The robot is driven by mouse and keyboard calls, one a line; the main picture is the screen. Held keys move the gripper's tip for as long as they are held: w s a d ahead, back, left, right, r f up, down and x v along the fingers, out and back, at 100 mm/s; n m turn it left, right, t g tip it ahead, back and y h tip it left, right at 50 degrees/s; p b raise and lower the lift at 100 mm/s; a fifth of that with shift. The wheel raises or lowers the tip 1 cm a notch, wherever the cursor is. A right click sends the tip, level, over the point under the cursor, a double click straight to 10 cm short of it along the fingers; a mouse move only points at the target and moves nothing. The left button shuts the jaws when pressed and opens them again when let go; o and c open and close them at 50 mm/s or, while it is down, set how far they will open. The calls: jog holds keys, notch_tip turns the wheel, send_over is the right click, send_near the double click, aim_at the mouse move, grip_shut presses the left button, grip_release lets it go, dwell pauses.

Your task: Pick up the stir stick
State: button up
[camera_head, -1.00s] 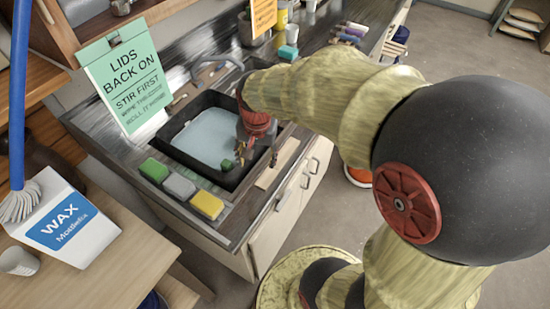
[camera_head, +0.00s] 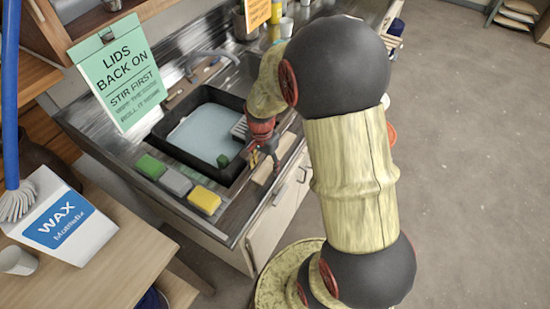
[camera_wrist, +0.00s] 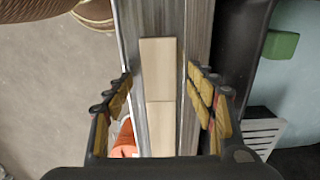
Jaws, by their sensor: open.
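The stir stick appears to be the flat pale wooden strip (camera_wrist: 157,66) lying on the metal counter's front edge in the wrist view. A cross seam or step shows partway along it. In the head view a bit of it (camera_head: 264,173) shows below my gripper, which hides much of the rest. My gripper (camera_head: 264,156) is over the counter edge beside the sink. In the wrist view my gripper (camera_wrist: 160,78) is open, with one finger on each side of the strip and clear gaps between. It holds nothing.
The dark-rimmed sink basin (camera_head: 165,126) with pale liquid lies left of the gripper. Green, grey and yellow sponges (camera_head: 204,200) sit on the counter. A green block (camera_wrist: 281,45) is at the basin. An orange bucket (camera_wrist: 124,140) stands below the edge. Open floor lies right.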

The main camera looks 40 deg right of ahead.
jog(key=shift+f, duration=0.4)
jog(key=shift+c, duration=0.9)
grip_shut()
